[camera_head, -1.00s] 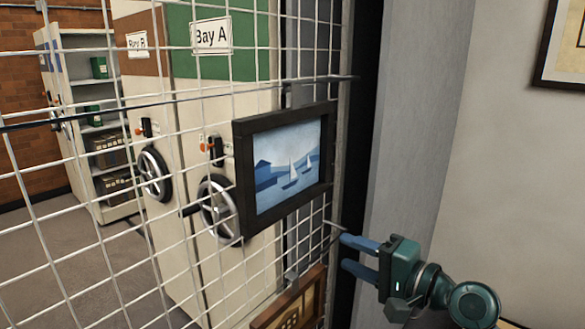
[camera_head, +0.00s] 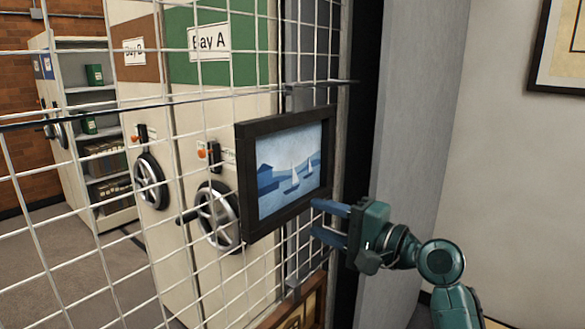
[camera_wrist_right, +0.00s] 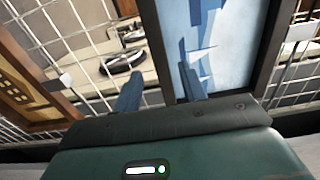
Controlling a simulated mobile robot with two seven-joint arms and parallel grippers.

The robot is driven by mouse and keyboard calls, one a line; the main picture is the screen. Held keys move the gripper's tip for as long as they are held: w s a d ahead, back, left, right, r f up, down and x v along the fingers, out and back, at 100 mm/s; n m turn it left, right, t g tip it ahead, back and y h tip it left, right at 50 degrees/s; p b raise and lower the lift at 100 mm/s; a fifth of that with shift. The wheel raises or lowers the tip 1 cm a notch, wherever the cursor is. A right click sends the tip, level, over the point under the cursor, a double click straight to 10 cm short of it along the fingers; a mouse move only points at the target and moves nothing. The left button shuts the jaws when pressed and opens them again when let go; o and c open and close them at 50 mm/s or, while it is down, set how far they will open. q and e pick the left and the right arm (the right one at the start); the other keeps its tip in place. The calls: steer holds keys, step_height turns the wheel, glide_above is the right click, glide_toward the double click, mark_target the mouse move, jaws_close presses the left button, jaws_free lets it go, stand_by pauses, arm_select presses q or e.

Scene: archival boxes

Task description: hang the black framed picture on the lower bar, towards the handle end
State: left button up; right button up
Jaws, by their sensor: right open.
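The black framed picture (camera_head: 285,122), a blue scene with sailboats, is upright against the white wire mesh screen, below a dark horizontal bar (camera_head: 180,97). Whether it hangs from that bar cannot be made out. My right gripper (camera_head: 313,216) is open at the picture's lower right corner. Its upper finger overlaps the corner and its lower finger is below the frame. In the right wrist view the black frame's edge (camera_wrist_right: 153,45) runs between the open fingers (camera_wrist_right: 160,82); contact cannot be told. My left gripper is not in view.
A brown wooden-framed picture (camera_head: 300,305) is on the mesh below, and it also shows in the wrist view (camera_wrist_right: 28,88). Behind the mesh stand shelving units with handwheels (camera_head: 217,215) and a Bay A sign (camera_head: 208,39). A grey wall (camera_head: 425,100) is at right.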

mark_target(298, 209)
steer(key=shift+b+x, duration=0.45)
steer(key=shift+x, duration=1.5)
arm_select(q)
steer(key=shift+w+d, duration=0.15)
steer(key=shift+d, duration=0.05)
arm_select(e)
steer(key=shift+w+a, duration=0.2)
steer(key=shift+a, duration=0.05)
jaws_close()
